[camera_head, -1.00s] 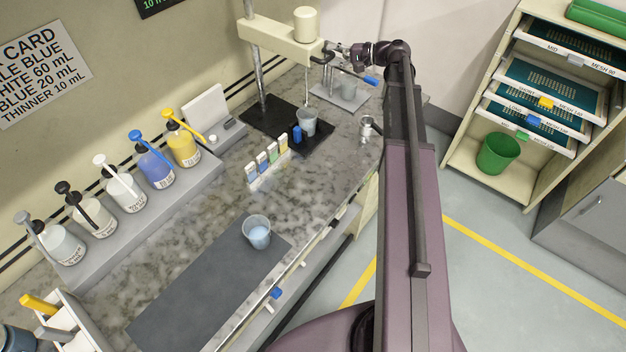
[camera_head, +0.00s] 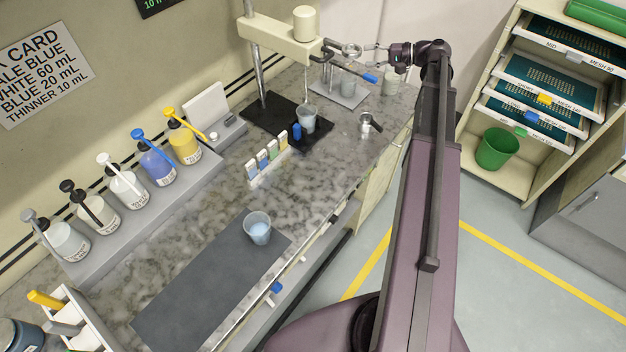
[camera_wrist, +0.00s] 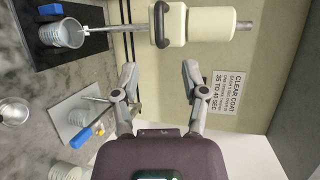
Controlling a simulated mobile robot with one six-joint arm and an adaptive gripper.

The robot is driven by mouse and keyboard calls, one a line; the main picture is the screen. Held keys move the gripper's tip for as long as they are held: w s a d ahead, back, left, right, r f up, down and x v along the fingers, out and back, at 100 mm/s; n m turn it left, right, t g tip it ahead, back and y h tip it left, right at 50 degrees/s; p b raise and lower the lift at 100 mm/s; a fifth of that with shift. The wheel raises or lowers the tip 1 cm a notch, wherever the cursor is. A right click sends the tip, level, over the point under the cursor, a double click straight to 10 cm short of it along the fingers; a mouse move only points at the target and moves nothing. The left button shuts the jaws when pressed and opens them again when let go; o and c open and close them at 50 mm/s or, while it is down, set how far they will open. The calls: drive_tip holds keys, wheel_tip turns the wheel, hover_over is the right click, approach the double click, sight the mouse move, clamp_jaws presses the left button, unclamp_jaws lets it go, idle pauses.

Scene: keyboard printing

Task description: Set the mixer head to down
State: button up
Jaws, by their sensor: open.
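The mixer has a cream head (camera_head: 281,44) with a cylindrical motor housing (camera_head: 304,22) on a grey post (camera_head: 262,80). Its thin shaft hangs over a clear cup (camera_head: 307,119) on a black mat (camera_head: 258,109). In the wrist view the head (camera_wrist: 200,27) is at the top, with a dark loop handle (camera_wrist: 160,25) on its near end. My gripper (camera_head: 376,48) is to the right of the head and apart from it. In the wrist view my gripper (camera_wrist: 158,73) is open and empty, its fingers spread below the handle. Whether the shaft tip is inside the cup is unclear.
A small stand on a grey plate (camera_head: 338,95) with a blue handle (camera_head: 370,78) is near my gripper. A cup (camera_head: 390,82) and a metal pot (camera_head: 366,122) stand nearby. Another cup (camera_head: 258,229) is on the front grey mat (camera_head: 190,300).

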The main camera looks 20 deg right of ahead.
drive_tip(key=s+a+f+n+g+h+b, duration=0.1)
drive_tip(key=s+a+f+g+h+b, duration=0.2)
drive_tip(key=a+f, duration=0.45)
drive_tip(key=s+a+f+n+g+h+b, duration=0.1)
drive_tip(key=s+a+f+n+g+b, duration=0.2)
drive_tip(key=a+f, duration=0.45)
drive_tip(key=s+a+f+n+h+b, duration=0.1)
drive_tip(key=s+a+f+h+b, duration=0.2)
drive_tip(key=f, duration=0.4)
drive_tip(key=s+a+f+n+g+h+b, duration=0.1)
drive_tip(key=s+a+f+h+b, duration=0.3)
drive_tip(key=s+f+b, duration=0.3)
drive_tip(key=shift+s+a+f+g, duration=0.3)
drive_tip(key=shift+s+a+f, duration=0.1)
drive_tip(key=shift+s+f, duration=0.35)
drive_tip(key=shift+w, duration=0.15)
drive_tip(key=w+d+r+m+t+y+p, duration=0.3)
drive_tip(key=w+d+r+p, duration=0.4)
drive_tip(key=d+r, duration=0.5)
drive_tip(key=w+d+r+m+t+y+p, duration=0.3)
drive_tip(key=w+d+r+y+p, duration=0.5)
drive_tip(key=r, duration=1)
drive_tip(key=w+d+t, duration=0.1)
drive_tip(key=w+d, duration=0.2)
drive_tip(key=d, duration=0.1)
drive_tip(key=shift+t, duration=0.4)
